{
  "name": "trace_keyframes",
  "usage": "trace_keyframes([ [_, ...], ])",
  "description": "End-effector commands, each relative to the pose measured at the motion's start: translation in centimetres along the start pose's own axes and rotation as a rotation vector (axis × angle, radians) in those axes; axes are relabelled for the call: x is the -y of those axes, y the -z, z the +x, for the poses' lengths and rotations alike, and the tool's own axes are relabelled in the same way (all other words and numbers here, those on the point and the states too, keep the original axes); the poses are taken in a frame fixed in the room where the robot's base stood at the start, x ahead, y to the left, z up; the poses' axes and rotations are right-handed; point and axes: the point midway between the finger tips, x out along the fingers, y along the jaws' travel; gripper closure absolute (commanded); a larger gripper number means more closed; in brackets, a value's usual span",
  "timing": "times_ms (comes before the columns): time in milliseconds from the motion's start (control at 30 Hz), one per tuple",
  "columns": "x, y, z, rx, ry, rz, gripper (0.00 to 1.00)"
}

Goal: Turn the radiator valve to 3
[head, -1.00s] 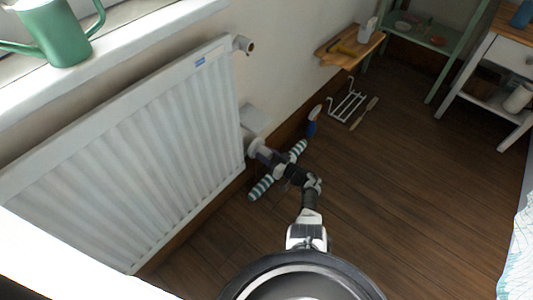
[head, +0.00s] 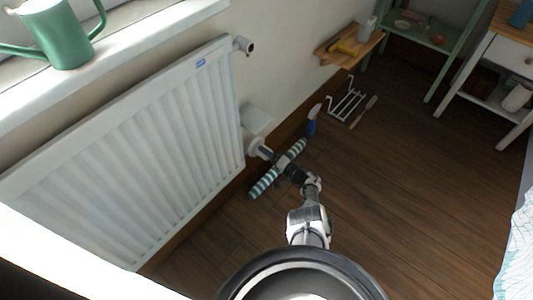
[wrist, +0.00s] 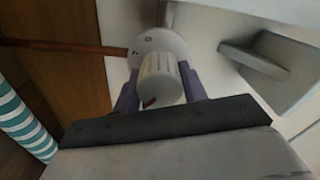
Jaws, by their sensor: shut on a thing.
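The white radiator (head: 130,150) stands on the left under the window sill. Its valve (head: 253,145) is at the lower right end, close to the wall. In the wrist view the ribbed white valve knob (wrist: 159,77) has a red mark near its lower rim. A pale round dial plate (wrist: 176,41) with small dark marks lies behind it; I cannot read the numbers. My gripper (wrist: 160,90) is shut on the knob, a purple-grey finger on each side. In the head view my gripper (head: 264,153) reaches the valve from the right.
A striped roll (head: 265,184) lies on the floor under my wrist. A pale box (head: 257,119) juts from the wall above the valve. The floor to the right is clear.

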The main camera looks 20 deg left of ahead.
Motion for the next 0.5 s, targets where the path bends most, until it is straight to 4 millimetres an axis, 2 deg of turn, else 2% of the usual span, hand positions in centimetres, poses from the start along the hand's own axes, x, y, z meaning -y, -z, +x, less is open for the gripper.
trace_keyframes([
  [500,-0.07,-0.07,-0.03,0.001,-0.001,0.433,0.81],
])
